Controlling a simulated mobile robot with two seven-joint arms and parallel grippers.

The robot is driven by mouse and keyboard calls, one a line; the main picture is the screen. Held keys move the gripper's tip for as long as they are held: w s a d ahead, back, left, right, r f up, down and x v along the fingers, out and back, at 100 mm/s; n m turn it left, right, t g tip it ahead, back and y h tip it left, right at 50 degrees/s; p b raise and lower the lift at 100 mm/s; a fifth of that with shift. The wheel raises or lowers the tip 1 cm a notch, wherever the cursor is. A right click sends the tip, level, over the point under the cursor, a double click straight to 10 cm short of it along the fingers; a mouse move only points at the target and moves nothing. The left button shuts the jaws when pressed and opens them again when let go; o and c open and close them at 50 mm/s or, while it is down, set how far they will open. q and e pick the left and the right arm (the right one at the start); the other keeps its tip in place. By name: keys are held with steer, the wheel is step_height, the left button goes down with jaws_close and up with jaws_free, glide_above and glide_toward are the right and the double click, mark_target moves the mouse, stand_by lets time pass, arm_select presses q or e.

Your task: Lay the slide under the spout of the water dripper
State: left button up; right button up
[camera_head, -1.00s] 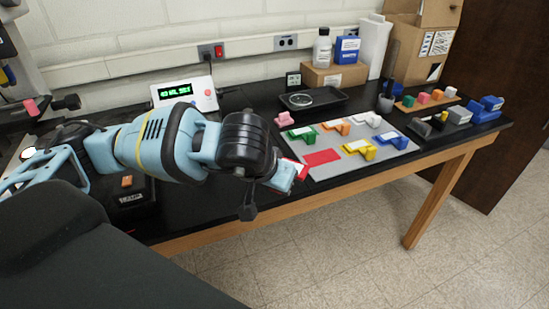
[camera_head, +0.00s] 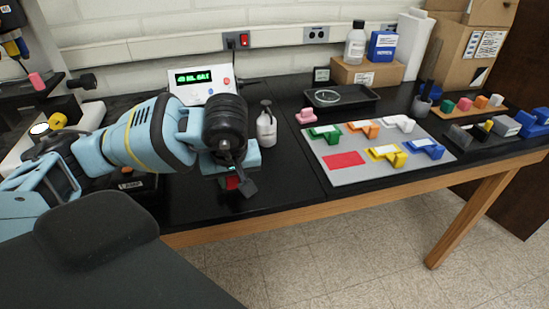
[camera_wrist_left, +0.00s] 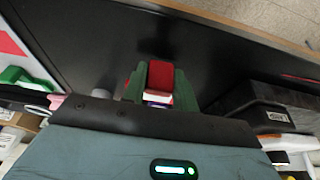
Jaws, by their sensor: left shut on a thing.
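My left gripper (camera_head: 234,182) hangs over the black bench top, left of the grey mat. It is shut on the slide, whose red end (camera_head: 232,183) shows below the wrist. In the left wrist view the red block of the slide (camera_wrist_left: 160,74), with a white edge, sits between the green fingers of my left gripper (camera_wrist_left: 160,88). Most of the slide is hidden. A white bottle with a dark top (camera_head: 266,126) stands just behind and right of the gripper; it may be the water dripper, but its spout is not clear. My right gripper is not in view.
The grey mat (camera_head: 345,178) holds several coloured holders and a bare red patch (camera_head: 344,159). A white display box (camera_head: 200,83) stands behind my arm. The bench's front edge is close; some black top before the bottle is clear.

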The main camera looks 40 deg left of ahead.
arm_select(q)
steer(key=shift+w, duration=0.5)
glide_toward(275, 164)
steer(key=shift+s+a+f, duration=0.1)
steer(key=shift+a+f, duration=0.8)
steer(key=shift+f, duration=0.1)
steer(key=shift+w, duration=0.65)
step_height(275, 164, down, 4)
steer(key=shift+w+r+p, duration=0.15)
steer(key=shift+r+p, duration=0.1)
steer(key=shift+p, duration=0.2)
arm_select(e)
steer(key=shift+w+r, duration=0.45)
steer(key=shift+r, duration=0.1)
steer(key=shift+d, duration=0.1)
arm_select(q)
steer(key=shift+f, duration=0.2)
steer(key=o, duration=1)
steer(key=shift+c, duration=0.2)
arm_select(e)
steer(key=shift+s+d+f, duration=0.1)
